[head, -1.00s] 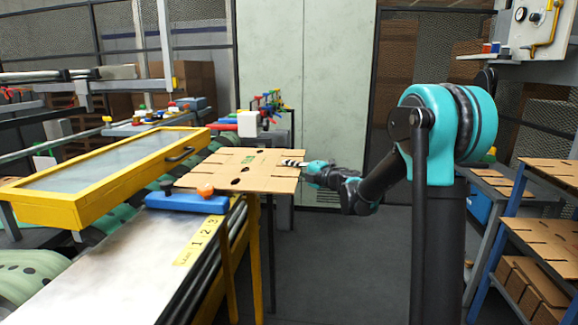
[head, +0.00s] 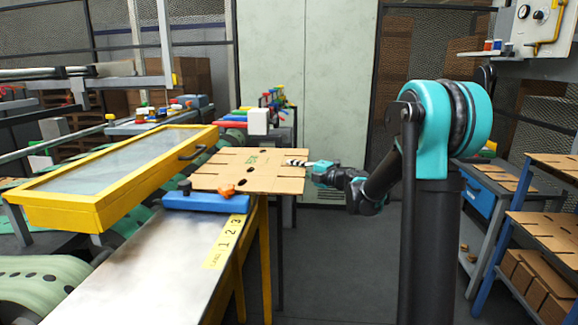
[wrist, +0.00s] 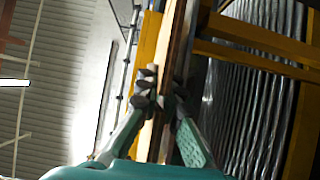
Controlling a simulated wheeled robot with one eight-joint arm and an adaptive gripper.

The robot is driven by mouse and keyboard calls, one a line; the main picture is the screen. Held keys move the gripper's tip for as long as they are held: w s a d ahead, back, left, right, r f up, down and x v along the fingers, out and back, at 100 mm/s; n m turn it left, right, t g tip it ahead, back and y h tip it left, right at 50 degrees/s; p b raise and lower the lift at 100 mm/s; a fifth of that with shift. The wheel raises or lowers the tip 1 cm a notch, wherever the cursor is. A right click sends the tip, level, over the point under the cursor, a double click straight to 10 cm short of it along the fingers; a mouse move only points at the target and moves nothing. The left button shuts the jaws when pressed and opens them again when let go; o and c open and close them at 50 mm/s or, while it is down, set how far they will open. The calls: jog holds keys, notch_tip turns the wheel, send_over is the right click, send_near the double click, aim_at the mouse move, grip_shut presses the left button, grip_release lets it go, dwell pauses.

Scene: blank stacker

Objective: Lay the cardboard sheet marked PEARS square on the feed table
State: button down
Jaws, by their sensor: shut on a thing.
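The tan cardboard sheet (head: 265,183), slotted and holed, has a small green mark too small to read. It is held out roughly flat at the far end of the feed table (head: 140,260), a bare metal surface. My gripper (head: 309,164) is shut on the sheet's right edge. In the wrist view my gripper (wrist: 160,92) pinches the sheet (wrist: 157,125), seen edge-on between the fingers. The sheet's near left part overlaps the blue block (head: 205,202) in the picture; I cannot tell whether they touch.
A yellow-framed clear cover (head: 98,200) stands raised at left of the table. An orange knob (head: 228,192) and a dark knob (head: 184,186) stand by the blue block. A yellow 1-2-3 scale (head: 226,240) runs along the table's right edge. Shelves with cardboard (head: 540,235) stand at right.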

jog(key=a+f, duration=0.2)
jog(key=a, duration=0.1)
jog(key=a+f, duration=0.1)
jog(key=a, duration=0.1)
dwell(0.4)
jog(key=shift+f, duration=0.2)
jog(key=shift+w+f, duration=0.1)
jog(key=shift+f, duration=0.05)
jog(key=c, duration=2.2)
grip_release()
jog(key=shift+f, duration=0.2)
jog(key=o, duration=0.6)
jog(key=shift+o, duration=0.2)
jog(key=o, duration=0.8)
jog(key=shift+o, duration=0.2)
